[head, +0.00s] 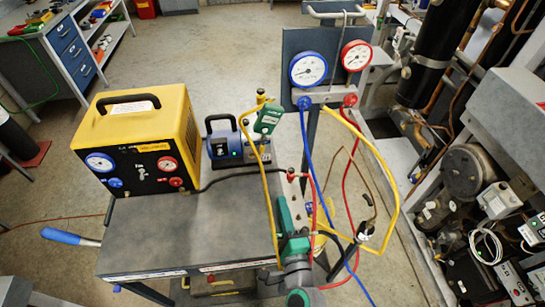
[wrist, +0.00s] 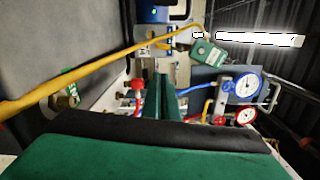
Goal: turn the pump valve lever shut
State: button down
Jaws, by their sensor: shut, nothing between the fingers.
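I cannot tell the lever's exact angle. My gripper (head: 286,205) is at the cart's right edge, nearer than the pump and apart from it. Its green fingers (wrist: 166,92) are shut and empty.
A yellow hose (head: 270,190) runs beside my gripper. A red knob (wrist: 137,84) is close left of the fingers. The yellow machine (head: 140,140) stands at left. The gauge panel (head: 330,70) with blue and red hoses stands at right. The cart top (head: 190,230) is mostly clear.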

send_near(263, 145)
jog(key=w+f, duration=0.1)
jog(key=w, duration=0.1)
jog(key=w+f, duration=0.1)
jog(key=w, duration=0.1)
jog(key=w+f, duration=0.1)
jog(key=w, duration=0.2)
jog(key=shift+d, duration=0.35)
jog(key=shift+w+f, duration=0.1)
jog(key=shift+w, duration=0.05)
